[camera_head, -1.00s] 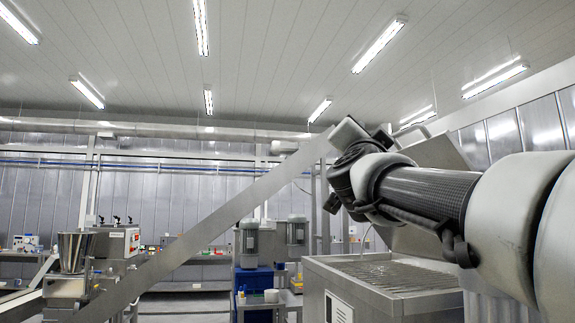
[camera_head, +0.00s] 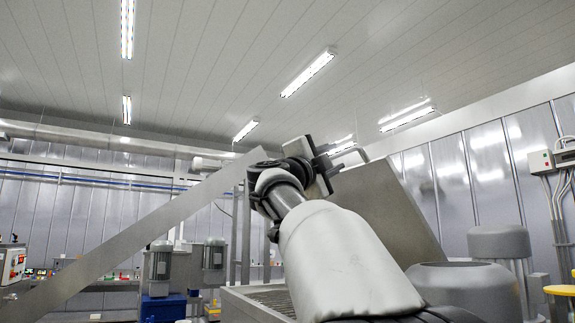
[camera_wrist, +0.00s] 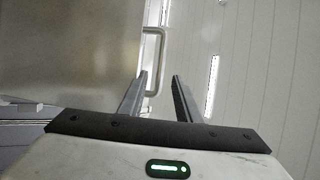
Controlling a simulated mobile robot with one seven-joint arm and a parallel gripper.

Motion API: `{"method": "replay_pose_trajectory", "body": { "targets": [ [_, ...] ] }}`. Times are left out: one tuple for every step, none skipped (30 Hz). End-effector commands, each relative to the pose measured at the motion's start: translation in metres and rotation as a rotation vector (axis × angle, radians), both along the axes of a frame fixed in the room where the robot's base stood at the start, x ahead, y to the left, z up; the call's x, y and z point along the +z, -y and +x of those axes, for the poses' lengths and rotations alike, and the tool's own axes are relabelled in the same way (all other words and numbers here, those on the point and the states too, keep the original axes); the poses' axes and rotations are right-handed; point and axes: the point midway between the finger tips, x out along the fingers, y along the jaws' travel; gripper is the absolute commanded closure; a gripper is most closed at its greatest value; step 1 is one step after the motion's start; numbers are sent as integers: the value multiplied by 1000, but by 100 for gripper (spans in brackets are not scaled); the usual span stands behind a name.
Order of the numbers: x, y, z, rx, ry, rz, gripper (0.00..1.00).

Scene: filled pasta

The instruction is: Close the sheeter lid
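The sheeter lid (camera_head: 395,210) is a flat steel panel standing raised and tilted back over the sheeter body (camera_head: 262,303), whose ribbed top is uncovered. My gripper (camera_head: 322,165) is up at the lid's top left edge in the head view; its fingers are hard to make out there. In the wrist view, the lid (camera_wrist: 75,55) fills the left side. Its bent bar handle (camera_wrist: 152,50) sticks out from the edge. My gripper (camera_wrist: 159,76) is open, with the handle's near end between or just beyond the fingertips. I cannot tell whether they touch.
Grey cylindrical housings (camera_head: 500,243) stand at the right, near my arm. A long slanted steel beam (camera_head: 125,240) crosses the left. Motors (camera_head: 160,265) on a blue base stand behind. A wall box (camera_head: 541,162) with cables is at the far right.

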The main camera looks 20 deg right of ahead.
Motion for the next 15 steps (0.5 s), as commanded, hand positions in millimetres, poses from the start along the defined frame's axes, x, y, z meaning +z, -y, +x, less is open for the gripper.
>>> {"method": "replay_pose_trajectory", "body": {
  "targets": [
    [9, 11, 6, -6, -1, 1, 69],
    [12, 15, 10, -5, -2, -1, 69],
    [15, 22, 14, -6, -1, 0, 69],
    [18, 27, 18, -4, -2, -1, 69],
    [20, 31, 20, -4, -1, 0, 69],
    [23, 37, 24, -4, -1, 0, 69],
    [25, 40, 27, -3, -1, 0, 69],
    [27, 44, 29, -4, -1, -1, 69],
    [29, 49, 32, -4, -1, 0, 69],
    [30, 52, 35, -3, -1, 0, 69],
    [31, 54, 36, -2, 0, 0, 69],
    [32, 57, 38, -3, -1, -1, 69],
    [33, 59, 39, -3, -1, 0, 69],
    [33, 60, 40, -3, -1, 0, 69],
    [34, 62, 41, -1, 0, 0, 69]
  ]
}}
